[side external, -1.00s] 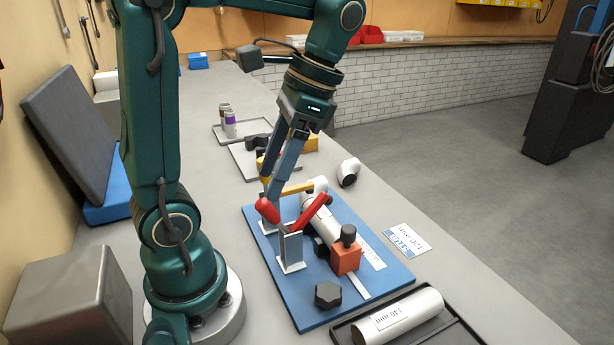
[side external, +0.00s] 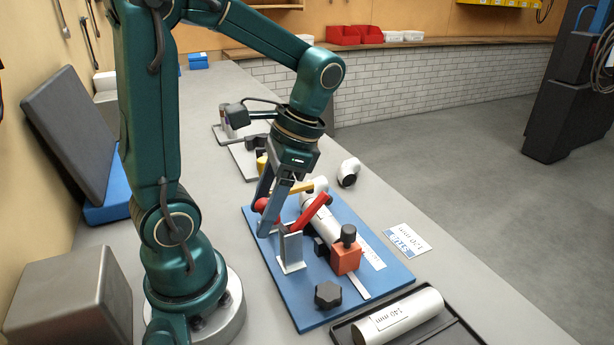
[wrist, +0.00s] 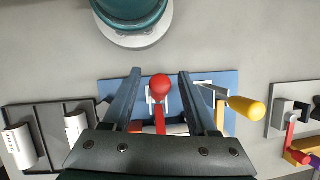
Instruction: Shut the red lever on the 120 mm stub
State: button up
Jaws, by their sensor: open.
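My gripper (wrist: 159,72) is open, with one finger on each side of the red knob (wrist: 160,87) in the wrist view. In the side view the fingers reach down around the knob and partly hide it. I cannot tell whether either finger touches it.
A yellow-handled lever (wrist: 245,106) sits close beside my gripper. An orange block (side external: 345,259) with a black knob and a loose dark knob (side external: 328,294) are on the board. A tray (side external: 460,330) with a 140 mm cylinder (side external: 398,317) lies in front. A printed card (side external: 411,240) lies to the right.

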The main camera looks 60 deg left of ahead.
jog(key=shift+c, duration=0.3)
grip_shut()
dwell(1.1)
